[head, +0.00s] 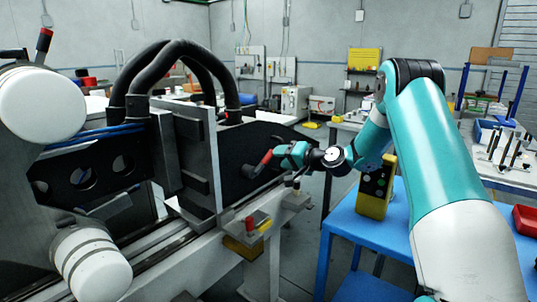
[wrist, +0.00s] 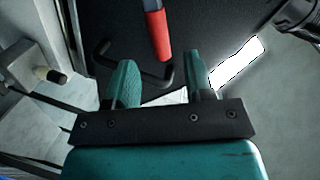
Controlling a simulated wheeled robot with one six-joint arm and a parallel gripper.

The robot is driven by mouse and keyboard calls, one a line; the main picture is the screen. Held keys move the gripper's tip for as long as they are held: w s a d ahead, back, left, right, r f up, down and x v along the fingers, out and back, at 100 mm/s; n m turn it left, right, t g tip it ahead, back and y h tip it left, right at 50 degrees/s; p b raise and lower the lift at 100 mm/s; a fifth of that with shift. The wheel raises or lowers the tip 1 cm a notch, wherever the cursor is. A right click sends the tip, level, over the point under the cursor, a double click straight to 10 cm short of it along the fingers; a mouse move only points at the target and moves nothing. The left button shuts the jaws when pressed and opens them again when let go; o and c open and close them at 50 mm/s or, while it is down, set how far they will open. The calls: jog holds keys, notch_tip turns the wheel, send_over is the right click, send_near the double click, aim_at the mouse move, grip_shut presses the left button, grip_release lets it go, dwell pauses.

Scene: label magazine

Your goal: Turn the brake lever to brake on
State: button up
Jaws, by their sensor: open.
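A lever with a red grip (head: 262,161) stands out from the dark side plate of the machine, slanting up to the right. It appears to be the brake lever, but no label is readable. My gripper (head: 277,154) is right beside it, to its right. In the wrist view the red grip (wrist: 160,36) comes down from the top and its end lies ahead of the gap between the fingertips of my gripper (wrist: 159,66). The jaws are open and hold nothing. Whether either finger touches the grip cannot be told.
A black bent handle (wrist: 167,74) lies close to the fingers. A small block with a red knob (head: 250,224) sits on the machine's front rail. A blue table (head: 375,228) with a yellow control box (head: 377,188) stands to the right. Bare floor shows between machine and table.

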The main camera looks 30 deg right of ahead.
aim_at(269, 156)
jog(key=x, duration=0.6)
jog(key=shift+w+a+p, duration=0.1)
jog(key=shift+w+p, duration=0.05)
jog(key=shift+p, duration=0.25)
grip_shut()
